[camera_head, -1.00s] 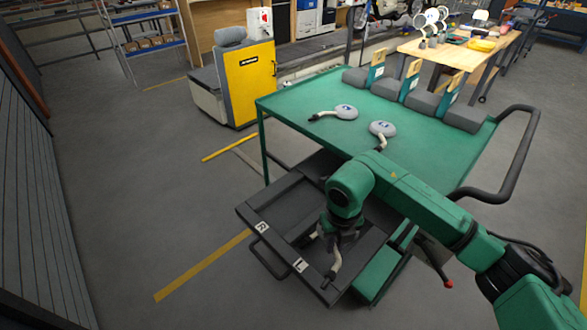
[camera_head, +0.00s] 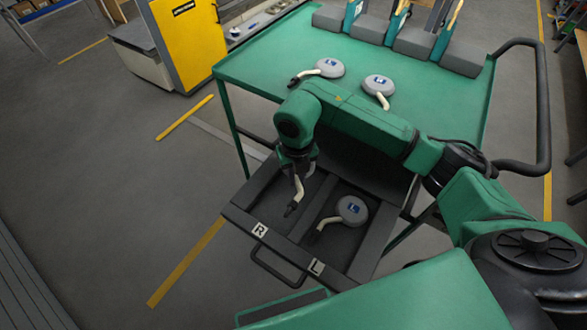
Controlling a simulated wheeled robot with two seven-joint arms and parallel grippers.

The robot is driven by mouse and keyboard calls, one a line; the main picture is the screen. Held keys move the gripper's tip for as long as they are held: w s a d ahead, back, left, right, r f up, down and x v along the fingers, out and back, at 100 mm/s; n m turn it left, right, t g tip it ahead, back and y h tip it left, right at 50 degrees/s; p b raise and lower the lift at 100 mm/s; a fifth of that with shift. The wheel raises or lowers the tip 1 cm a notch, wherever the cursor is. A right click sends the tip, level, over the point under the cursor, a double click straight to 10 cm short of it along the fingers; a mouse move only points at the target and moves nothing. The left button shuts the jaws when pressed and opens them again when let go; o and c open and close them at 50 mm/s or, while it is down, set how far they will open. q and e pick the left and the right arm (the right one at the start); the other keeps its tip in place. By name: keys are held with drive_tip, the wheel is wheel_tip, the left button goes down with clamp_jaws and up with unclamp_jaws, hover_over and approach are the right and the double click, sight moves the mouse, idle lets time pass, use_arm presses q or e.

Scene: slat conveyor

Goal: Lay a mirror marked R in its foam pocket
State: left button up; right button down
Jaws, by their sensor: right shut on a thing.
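My right gripper (camera_head: 298,172) points down over the R side of the pulled-out dark drawer (camera_head: 292,252). It is shut on a mirror whose pale stem (camera_head: 299,188) with a dark end hangs below the fingers. The head and mark of this mirror are hidden by the gripper. I cannot tell whether it touches the foam. A grey mirror marked L (camera_head: 357,212) lies in the drawer's L side, its stem toward the front. The R label (camera_head: 259,230) and L label (camera_head: 316,267) are on the front edge. My left gripper is out of view.
Two more grey mirrors, (camera_head: 331,72) and (camera_head: 382,88), lie on the green cart top (camera_head: 260,66); their marks look like L. Grey blocks (camera_head: 413,42) line its back edge. A dark handle (camera_head: 545,110) is at the right.

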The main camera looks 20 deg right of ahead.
drive_tip(key=f, duration=0.1)
drive_tip(key=w+f+b, duration=0.1)
drive_tip(key=f, duration=0.1)
drive_tip(key=shift+a+f, duration=0.1)
drive_tip(key=shift+a, duration=0.05)
wheel_tip(320, 180, down, 2)
drive_tip(key=shift+s+f+b, duration=0.1)
drive_tip(key=shift+b, duration=0.85)
wheel_tip(320, 180, down, 3)
drive_tip(key=b, duration=0.2)
drive_tip(key=shift+b, duration=0.3)
drive_tip(key=shift+f+b, duration=0.5)
drive_tip(key=shift+f, duration=0.15)
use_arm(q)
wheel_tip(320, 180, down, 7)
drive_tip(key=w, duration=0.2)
use_arm(e)
drive_tip(key=c, duration=0.8)
unclamp_jaws()
drive_tip(key=shift+o, duration=0.2)
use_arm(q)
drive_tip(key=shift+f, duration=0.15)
use_arm(e)
drive_tip(key=r, duration=1.4)
drive_tip(key=shift+s+a+r, duration=0.15)
drive_tip(key=shift+s+r, duration=0.2)
